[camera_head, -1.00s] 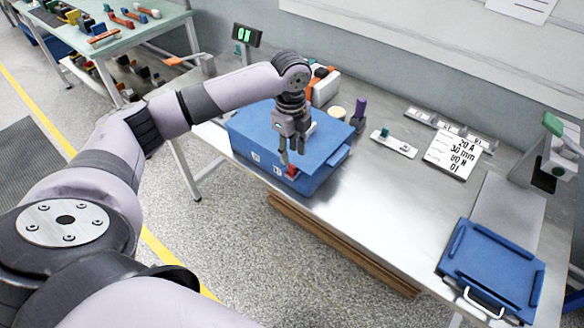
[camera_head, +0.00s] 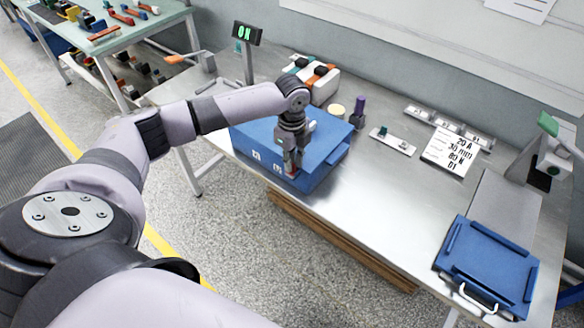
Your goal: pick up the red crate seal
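The blue crate (camera_head: 325,150) stands on the left part of the metal bench with its lid on. The red crate seal (camera_head: 288,168) is a small red piece at the crate's front edge, mostly covered by my gripper. My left gripper (camera_head: 291,165) points down at the seal, with its fingertips at or beside it. The view is too small to tell whether the fingers are closed on the seal. My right gripper is not in view.
A white block with orange and dark parts (camera_head: 318,78), a purple-topped piece (camera_head: 359,106) and a label card (camera_head: 450,149) lie behind and right. A blue tray (camera_head: 487,265) sits at front right. The bench middle is clear.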

